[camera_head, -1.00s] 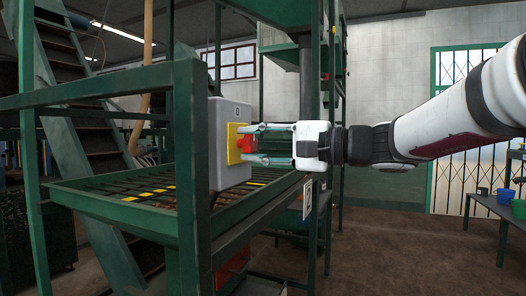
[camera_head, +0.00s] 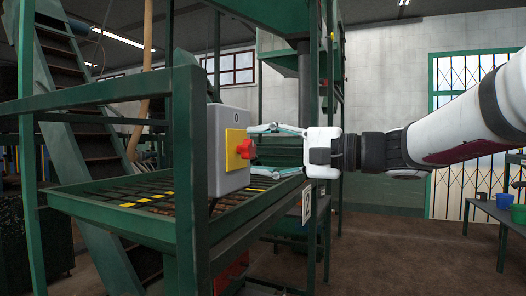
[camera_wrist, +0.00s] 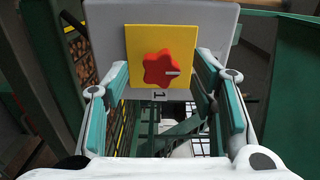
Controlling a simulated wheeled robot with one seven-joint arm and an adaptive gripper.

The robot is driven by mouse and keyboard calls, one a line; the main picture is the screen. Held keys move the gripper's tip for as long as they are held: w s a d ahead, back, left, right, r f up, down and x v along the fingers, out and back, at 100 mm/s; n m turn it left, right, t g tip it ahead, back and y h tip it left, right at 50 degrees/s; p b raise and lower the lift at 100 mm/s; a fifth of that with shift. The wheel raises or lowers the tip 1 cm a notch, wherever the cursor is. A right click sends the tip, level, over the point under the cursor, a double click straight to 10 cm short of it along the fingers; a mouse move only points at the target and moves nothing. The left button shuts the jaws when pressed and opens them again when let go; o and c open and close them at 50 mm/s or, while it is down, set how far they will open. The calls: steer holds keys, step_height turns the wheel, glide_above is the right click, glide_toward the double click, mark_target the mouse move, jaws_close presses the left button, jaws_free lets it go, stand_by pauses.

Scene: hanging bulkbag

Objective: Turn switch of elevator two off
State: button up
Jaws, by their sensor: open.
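A red star-shaped switch knob (camera_head: 244,149) sits on a yellow plate (camera_head: 232,160) on a grey box (camera_head: 214,120). A "0" is marked above the plate in the head view. In the wrist view the knob (camera_wrist: 168,70) has a white pointer line toward the right, and a "1" shows below the yellow plate (camera_wrist: 140,38). My gripper (camera_head: 256,150) is open, to the right of the knob and facing it. Its fingertips are apart, above and below the knob's level. In the wrist view the fingers flank the plate and nothing is held between them.
The box stands on a green metal frame with a grated tray (camera_head: 130,200). A green post (camera_head: 188,150) rises close in front of the box. A stair (camera_head: 75,90) stands at the left. A table (camera_head: 490,208) with containers is at the right. The floor between is clear.

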steer(key=v, duration=1)
steer(key=s+a+f+n+g+h, duration=0.1)
steer(key=s+a+f+g+h, duration=0.25)
steer(key=s+f, duration=0.75)
steer(key=s+d+f+n+g+h, duration=0.1)
steer(key=s+d+f+h, duration=0.7)
steer(key=s, duration=0.3)
steer(key=s+d+f+n+g+h, duration=0.2)
steer(key=s+d+f+h, duration=0.3)
steer(key=s+d+f, duration=0.45)
step_height(320, 180, up, 30)
steer(key=s+t+p, duration=0.1)
steer(key=t+p, duration=0.3)
steer(key=p, duration=2.5)
steer(key=shift+s+a+p, duration=0.3)
steer(key=shift+s+a, duration=0.1)
steer(key=shift+a, duration=0.1)
steer(key=shift+r+t+h, duration=0.1)
steer(key=shift+t+h, duration=0.15)
